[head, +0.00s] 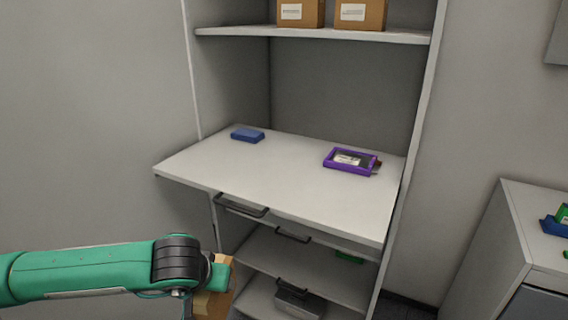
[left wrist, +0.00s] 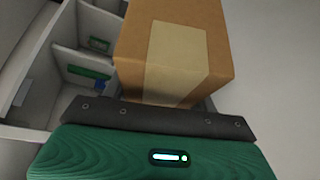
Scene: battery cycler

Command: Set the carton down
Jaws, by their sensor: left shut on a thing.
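The carton is a brown cardboard box with a strip of pale tape. In the left wrist view the carton (left wrist: 215,50) fills the upper middle, against the dark jaw edge of my left gripper (left wrist: 165,112). In the head view my left gripper (head: 212,278) is at the bottom left, shut on the carton (head: 222,300), which is mostly hidden behind my wrist. The carton is in front of the shelf unit, lower than its pull-out worktop. My right gripper is in neither view.
The worktop (head: 270,175) holds a blue block (head: 247,134) and a purple-framed device (head: 351,161), with clear room between them. Two cartons (head: 300,12) stand on the upper shelf (head: 315,34). Lower shelves (head: 330,280) hold a grey box (head: 300,302). A cabinet (head: 530,210) stands at right.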

